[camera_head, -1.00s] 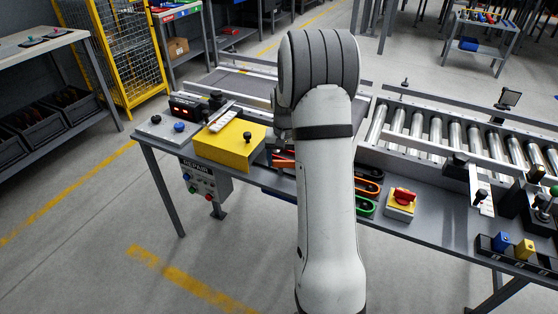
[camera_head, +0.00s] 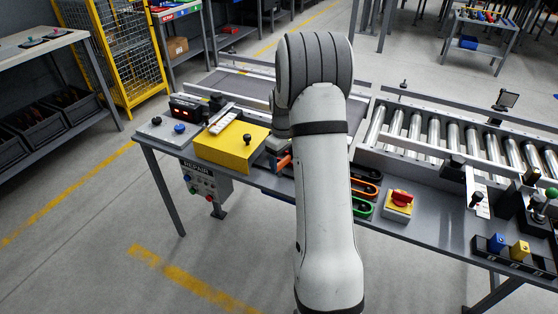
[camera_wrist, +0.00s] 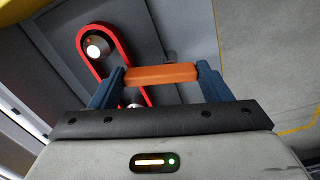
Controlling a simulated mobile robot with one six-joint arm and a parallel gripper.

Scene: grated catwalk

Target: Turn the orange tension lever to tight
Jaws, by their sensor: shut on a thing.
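The orange lever (camera_wrist: 160,74) crosses between the two blue fingers of my gripper (camera_wrist: 161,70) in the wrist view. The fingers are shut on it, one at each end of its visible bar. In the head view a short part of the orange lever (camera_head: 284,161) shows just left of my arm, tilted, beside the yellow box. My arm hides most of the gripper and the lever's mount there. Any tight or loose marking is not visible.
A red belt loop (camera_wrist: 84,36) around a light round hub lies behind the lever. A yellow box (camera_head: 230,147) stands close on the left. Right of my arm are belt loops, a red switch (camera_head: 401,198) and a roller conveyor (camera_head: 450,134).

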